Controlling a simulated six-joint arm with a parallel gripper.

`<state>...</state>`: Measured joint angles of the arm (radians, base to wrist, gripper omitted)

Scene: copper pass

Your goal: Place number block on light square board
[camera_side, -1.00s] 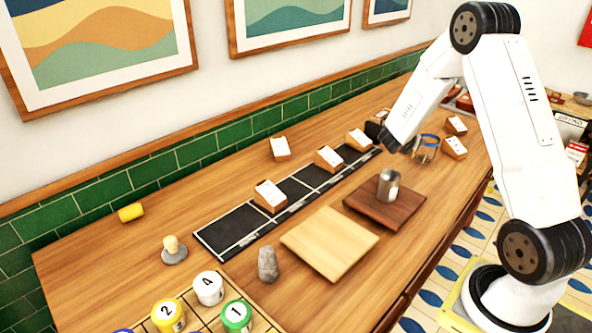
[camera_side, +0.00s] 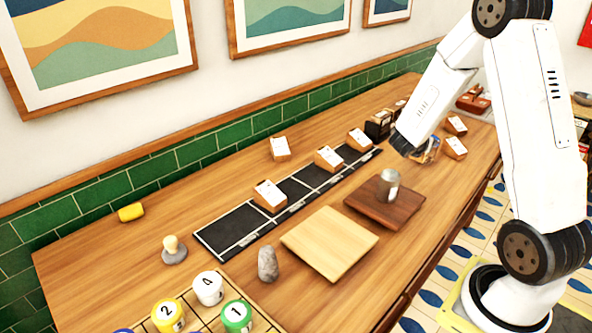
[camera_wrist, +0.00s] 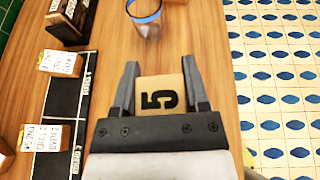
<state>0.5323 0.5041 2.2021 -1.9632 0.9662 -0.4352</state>
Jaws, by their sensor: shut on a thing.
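The light square board (camera_side: 330,243) lies flat on the wooden counter in the side view, with its top bare. The number block (camera_wrist: 160,92) is a tan wooden block with a black 5, seen in the wrist view. My gripper (camera_wrist: 159,68) is shut on it, one finger on each side. In the side view the wrist is at the far right part of the counter, beyond the dark board and away from the light one. The fingers and block are mostly hidden there.
A dark board (camera_side: 372,213) bearing a metal cup (camera_side: 389,184) lies between my wrist and the light board. A grey stone (camera_side: 268,264) stands beside the light board. A blue-rimmed glass (camera_wrist: 146,18) is near the gripper. Labelled blocks line the black strip (camera_side: 243,228).

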